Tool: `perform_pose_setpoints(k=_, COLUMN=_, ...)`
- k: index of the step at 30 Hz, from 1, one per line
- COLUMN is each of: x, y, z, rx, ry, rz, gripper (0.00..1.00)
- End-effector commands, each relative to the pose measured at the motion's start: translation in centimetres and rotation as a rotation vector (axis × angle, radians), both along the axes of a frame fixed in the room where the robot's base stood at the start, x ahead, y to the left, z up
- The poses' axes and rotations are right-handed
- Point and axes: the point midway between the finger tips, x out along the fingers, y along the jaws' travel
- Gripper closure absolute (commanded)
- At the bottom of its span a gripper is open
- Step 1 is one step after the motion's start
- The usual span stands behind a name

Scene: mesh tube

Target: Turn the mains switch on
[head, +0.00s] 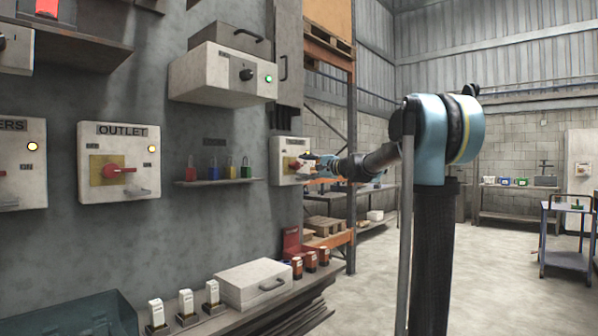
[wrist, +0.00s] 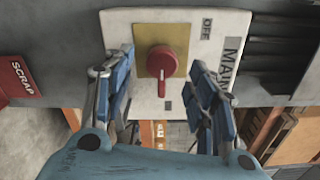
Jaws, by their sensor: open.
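The mains switch is a red rotary knob (wrist: 160,62) on a yellow plate (wrist: 176,42) on a pale panel (wrist: 120,22). In the wrist view its handle points down the picture; an OFF label (wrist: 207,28) is at upper right and part of the MAIN lettering (wrist: 231,62) runs down the right edge. My gripper (wrist: 163,76) is open, one blue finger on each side of the knob, apart from it. In the head view the mains box (head: 276,160) is on the far part of the wall, and my gripper (head: 310,163) is in front of it, partly hiding it.
An OUTLET box (head: 119,190) with a red handle and a shelf of colored padlocks (head: 217,181) are to the left. A pale box (head: 221,90) with a black knob and green lamp juts out above. A red SCRAP bin (wrist: 20,78) shows at left in the wrist view.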

Motion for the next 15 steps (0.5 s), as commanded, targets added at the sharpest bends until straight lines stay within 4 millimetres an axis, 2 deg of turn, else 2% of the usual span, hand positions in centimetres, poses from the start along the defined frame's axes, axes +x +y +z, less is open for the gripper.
perform_pose_setpoints(k=1, x=-0.6, y=-0.9, z=0.0, rx=0.0, ry=0.0, rz=-0.002, gripper=0.47)
perform_pose_setpoints(k=6, x=-2.5, y=-3.3, z=-0.1, rx=-0.001, ry=0.0, rz=-0.003, gripper=0.47)
perform_pose_setpoints(k=15, x=-4.1, y=-5.3, z=-0.1, rx=-0.001, ry=0.001, rz=0.0, gripper=0.47)
